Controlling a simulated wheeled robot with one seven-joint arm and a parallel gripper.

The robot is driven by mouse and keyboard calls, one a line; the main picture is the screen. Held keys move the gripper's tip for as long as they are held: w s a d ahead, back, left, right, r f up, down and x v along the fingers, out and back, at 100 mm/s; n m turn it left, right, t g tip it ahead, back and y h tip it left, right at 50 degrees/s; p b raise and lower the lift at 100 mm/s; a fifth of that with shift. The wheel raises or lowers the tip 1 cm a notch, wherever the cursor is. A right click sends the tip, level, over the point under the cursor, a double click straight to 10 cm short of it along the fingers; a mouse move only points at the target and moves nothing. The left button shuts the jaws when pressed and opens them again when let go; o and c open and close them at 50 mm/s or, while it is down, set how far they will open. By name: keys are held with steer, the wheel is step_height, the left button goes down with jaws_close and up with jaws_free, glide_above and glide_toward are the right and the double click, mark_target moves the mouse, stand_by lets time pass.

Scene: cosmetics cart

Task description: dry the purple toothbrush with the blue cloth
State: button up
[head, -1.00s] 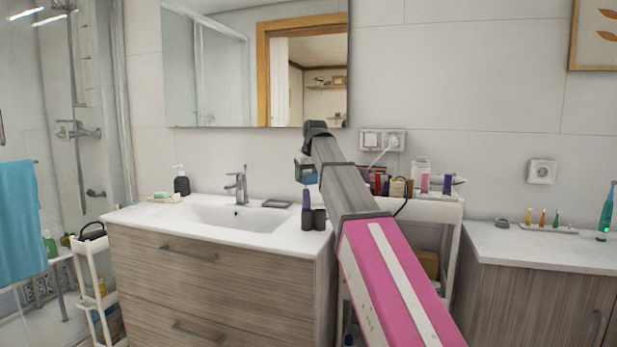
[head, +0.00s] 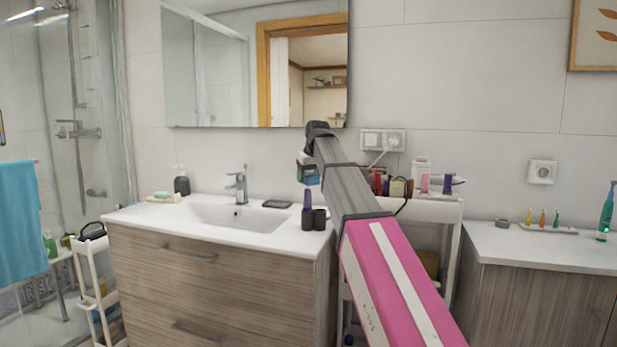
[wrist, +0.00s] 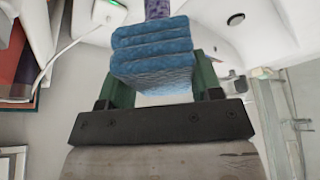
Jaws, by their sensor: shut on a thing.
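My gripper (head: 308,172) is shut on a folded blue cloth (wrist: 152,55), with a green finger on each side of it in the wrist view. In the head view the cloth (head: 312,180) is small and partly hidden by my arm. A slim purple thing, apparently the purple toothbrush (head: 307,200), stands upright at the right end of the washbasin top, just below the cloth. A purple piece (wrist: 157,8) also shows at the top edge of the wrist view, right beside the cloth. I cannot tell whether they touch.
A dark cup (head: 319,219) stands beside the purple thing. A white cart (head: 440,210) with several cosmetics is to the right, behind my arm. A mirror (head: 215,70) hangs above.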

steer(key=shift+w+a+r, duration=0.1)
steer(key=shift+w+a, duration=0.2)
steer(key=shift+a, duration=0.55)
steer(key=shift+s+d, duration=0.25)
steer(key=shift+d, duration=0.35)
steer(key=shift+s+d, duration=0.2)
steer(key=shift+d, duration=0.35)
steer(key=shift+r, duration=3.55)
